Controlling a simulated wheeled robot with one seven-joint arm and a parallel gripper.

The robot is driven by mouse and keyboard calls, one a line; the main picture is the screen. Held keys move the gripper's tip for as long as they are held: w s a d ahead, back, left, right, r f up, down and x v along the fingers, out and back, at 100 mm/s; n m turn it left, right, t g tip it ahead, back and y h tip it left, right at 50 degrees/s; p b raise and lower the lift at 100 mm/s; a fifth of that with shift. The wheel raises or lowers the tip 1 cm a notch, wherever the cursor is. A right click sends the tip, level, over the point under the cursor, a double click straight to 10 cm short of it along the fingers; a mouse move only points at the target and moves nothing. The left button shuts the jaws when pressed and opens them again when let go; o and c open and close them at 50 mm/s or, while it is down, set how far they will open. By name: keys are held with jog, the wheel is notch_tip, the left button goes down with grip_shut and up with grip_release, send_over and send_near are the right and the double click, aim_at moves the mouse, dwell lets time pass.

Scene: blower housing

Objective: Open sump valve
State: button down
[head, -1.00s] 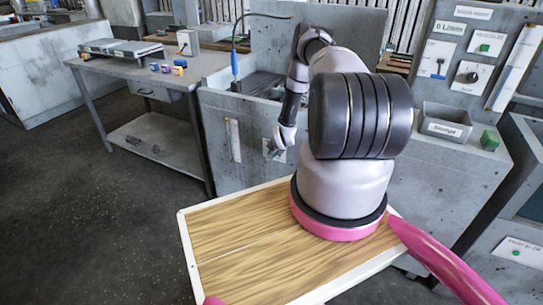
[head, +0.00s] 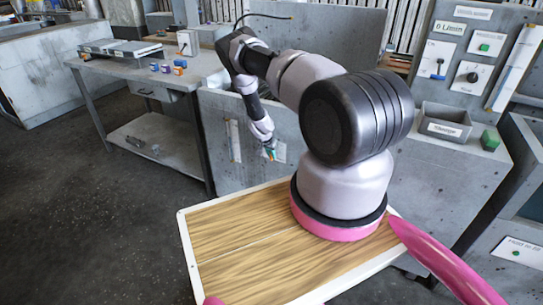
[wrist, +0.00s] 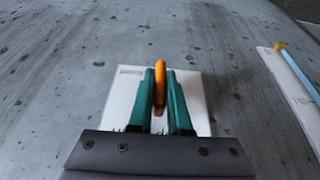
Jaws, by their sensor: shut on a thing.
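An orange valve handle (wrist: 160,68) stands out from a white plate (wrist: 199,88) on the grey housing wall. My gripper (wrist: 161,80) has its two green fingers on either side of the handle, shut on it. The fingers hide the lower part of the handle and much of the plate, whose lettering I cannot read. In the head view, my gripper (head: 270,155) is at the white plate (head: 280,152) on the front of the housing; the handle is too small to make out clearly there.
A grey workbench (head: 150,70) with small jars stands at left. A panel (head: 470,60) with switches and a sludge bin (head: 445,112) are at right.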

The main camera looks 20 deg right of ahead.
jog(key=c, duration=0.9)
grip_release()
jog(key=shift+o, duration=0.2)
jog(key=shift+r, duration=0.1)
jog(key=v, duration=1)
jog(key=shift+a+r, duration=0.15)
jog(key=shift+r, duration=0.05)
jog(key=shift+s, duration=0.15)
